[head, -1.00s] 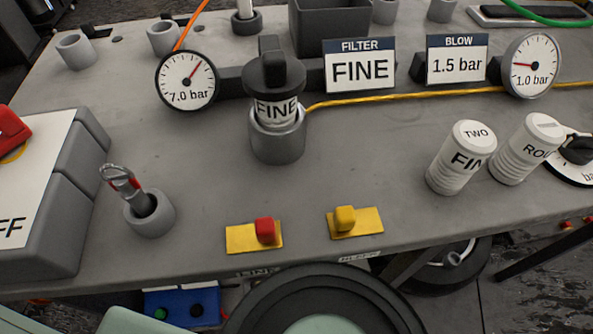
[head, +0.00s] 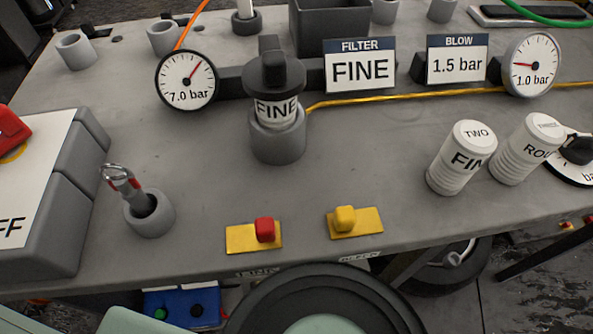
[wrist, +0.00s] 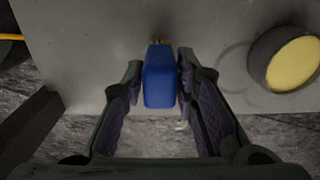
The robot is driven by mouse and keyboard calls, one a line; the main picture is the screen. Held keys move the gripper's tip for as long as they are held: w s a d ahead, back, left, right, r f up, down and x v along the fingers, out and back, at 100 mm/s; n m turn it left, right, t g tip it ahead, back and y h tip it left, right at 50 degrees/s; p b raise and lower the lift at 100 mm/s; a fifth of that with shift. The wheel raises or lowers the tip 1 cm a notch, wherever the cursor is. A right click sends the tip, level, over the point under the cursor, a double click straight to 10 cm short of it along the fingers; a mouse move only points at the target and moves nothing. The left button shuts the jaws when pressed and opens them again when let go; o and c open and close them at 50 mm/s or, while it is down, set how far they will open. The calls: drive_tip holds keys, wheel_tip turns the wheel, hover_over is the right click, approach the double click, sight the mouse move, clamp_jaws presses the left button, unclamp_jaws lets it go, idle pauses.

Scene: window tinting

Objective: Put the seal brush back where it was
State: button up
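In the wrist view, the seal brush (wrist: 160,80) shows as a blue block-shaped handle with a small brass-coloured tip at its far end. My gripper (wrist: 160,72) has one dark finger on each side of the blue handle, close against it, and appears shut on it. The brass tip points away from the wrist, over a grey tabletop near its edge. I cannot tell whether the tip touches the top. Neither my gripper nor the brush shows in the head view.
A dark-rimmed round yellow item (wrist: 290,62) is right of the brush. The head view shows the grey bench (head: 330,185) with an open grey holder (head: 76,50), a canister in a holder (head: 277,140), two white canisters (head: 462,158), gauges (head: 186,80) and yellow blocks (head: 355,222).

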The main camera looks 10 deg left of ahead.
drive_tip(key=o, duration=0.3)
drive_tip(key=shift+r, duration=3.95)
